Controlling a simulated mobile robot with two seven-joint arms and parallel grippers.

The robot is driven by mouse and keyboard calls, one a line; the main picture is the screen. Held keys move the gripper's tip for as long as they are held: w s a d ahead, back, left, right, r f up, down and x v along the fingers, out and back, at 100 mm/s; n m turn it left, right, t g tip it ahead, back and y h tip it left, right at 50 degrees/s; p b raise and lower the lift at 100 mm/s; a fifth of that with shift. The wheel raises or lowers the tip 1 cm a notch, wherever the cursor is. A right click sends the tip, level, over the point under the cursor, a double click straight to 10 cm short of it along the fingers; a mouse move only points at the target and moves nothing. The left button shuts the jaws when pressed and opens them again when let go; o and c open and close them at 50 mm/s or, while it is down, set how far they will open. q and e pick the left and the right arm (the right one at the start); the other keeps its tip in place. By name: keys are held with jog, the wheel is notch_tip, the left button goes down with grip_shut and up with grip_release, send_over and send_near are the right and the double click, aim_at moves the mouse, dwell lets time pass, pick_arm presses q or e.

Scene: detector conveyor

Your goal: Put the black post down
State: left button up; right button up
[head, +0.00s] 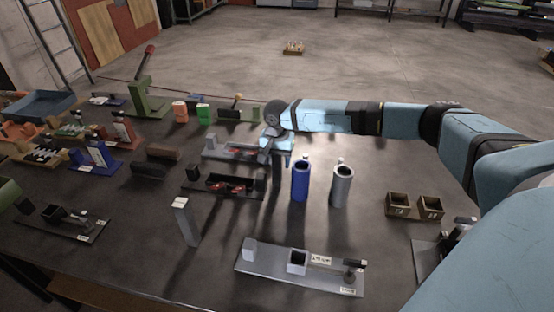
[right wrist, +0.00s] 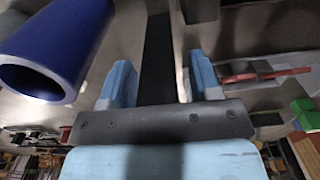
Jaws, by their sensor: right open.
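The black post (head: 277,174) stands upright in the middle of the table, just left of the blue cylinder (head: 300,182); its base looks to be on the table top. My right gripper (head: 277,146) is over the post's upper end and hides its top. In the right wrist view the dark post (right wrist: 157,60) runs between the two light-blue fingers of the open gripper (right wrist: 162,82), with a gap showing on the right finger's side. My left gripper is not in view.
A grey cylinder (head: 341,186) stands right of the blue one, which looms close in the wrist view (right wrist: 55,45). A grey upright block (head: 186,221) and a fixture board (head: 300,272) are nearer. Small boxes (head: 414,207) sit right.

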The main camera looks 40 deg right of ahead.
notch_tip(320, 180, up, 12)
jog(key=shift+r+b, duration=0.15)
jog(key=shift+b, duration=0.5)
